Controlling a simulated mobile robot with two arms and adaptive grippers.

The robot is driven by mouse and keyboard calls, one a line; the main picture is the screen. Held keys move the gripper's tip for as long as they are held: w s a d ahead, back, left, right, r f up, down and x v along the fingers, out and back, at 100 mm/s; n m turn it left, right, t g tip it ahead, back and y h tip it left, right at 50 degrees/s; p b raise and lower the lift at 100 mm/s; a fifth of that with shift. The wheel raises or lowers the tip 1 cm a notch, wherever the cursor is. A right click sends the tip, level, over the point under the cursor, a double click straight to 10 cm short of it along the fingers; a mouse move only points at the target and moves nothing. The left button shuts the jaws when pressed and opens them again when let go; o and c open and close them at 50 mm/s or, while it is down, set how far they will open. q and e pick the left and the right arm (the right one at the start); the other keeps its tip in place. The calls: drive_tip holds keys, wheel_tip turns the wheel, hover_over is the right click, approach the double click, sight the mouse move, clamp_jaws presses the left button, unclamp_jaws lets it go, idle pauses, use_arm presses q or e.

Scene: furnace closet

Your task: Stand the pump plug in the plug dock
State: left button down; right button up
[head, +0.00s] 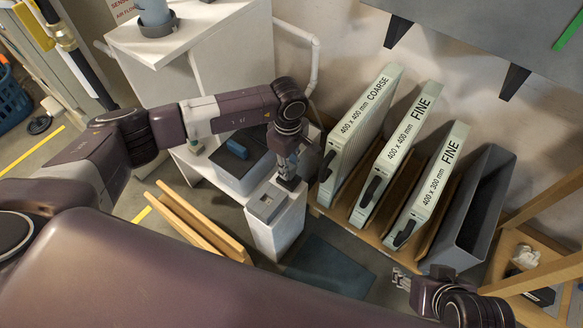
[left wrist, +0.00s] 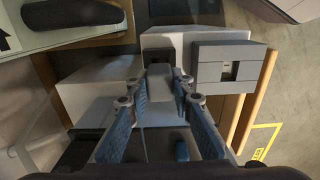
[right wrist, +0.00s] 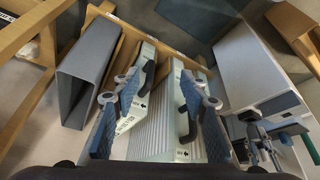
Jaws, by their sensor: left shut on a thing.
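My left gripper (head: 287,172) is shut on the pump plug (head: 290,183), a small dark piece mostly hidden by the fingers. In the left wrist view a grey piece (left wrist: 160,85) shows between the fingers. The plug is over the rear part of a white stand's top; I cannot tell whether it touches it. A grey block with a dark slot (head: 267,204), apparently the plug dock, is on the stand, beside and nearer than the plug. It also shows in the left wrist view (left wrist: 247,66). My right gripper (head: 402,281) is open and empty near the filters.
A grey pump box with a blue part (head: 237,149) stands left of the stand. Labelled filters (head: 360,120) stand in a wooden rack to the right, beside an empty grey bin (head: 487,205). A dark mat (head: 320,265) lies on the floor.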

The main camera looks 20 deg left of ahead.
use_arm(q)
drive_tip(key=shift+f, duration=0.2)
use_arm(e)
drive_tip(key=shift+w+a+r+t, duration=0.15)
drive_tip(key=shift+w+t, duration=0.1)
drive_tip(key=shift+w, duration=0.25)
drive_tip(key=shift+w+a+r+t, duration=0.15)
drive_tip(key=shift+w+t, duration=0.1)
drive_tip(key=shift+w, duration=0.25)
drive_tip(key=shift+w, duration=0.1)
use_arm(q)
drive_tip(key=shift+f, duration=0.15)
use_arm(e)
drive_tip(key=shift+w+a+r+t, duration=0.25)
drive_tip(key=shift+w+t, duration=0.05)
drive_tip(key=shift+w, duration=0.2)
use_arm(q)
drive_tip(key=shift+b, duration=0.3)
use_arm(e)
drive_tip(key=shift+w, duration=0.1)
use_arm(q)
drive_tip(key=shift+f, duration=0.1)
use_arm(e)
drive_tip(key=shift+w+a+r, duration=0.1)
drive_tip(key=shift+w+r, duration=0.05)
drive_tip(key=shift+w, duration=0.15)
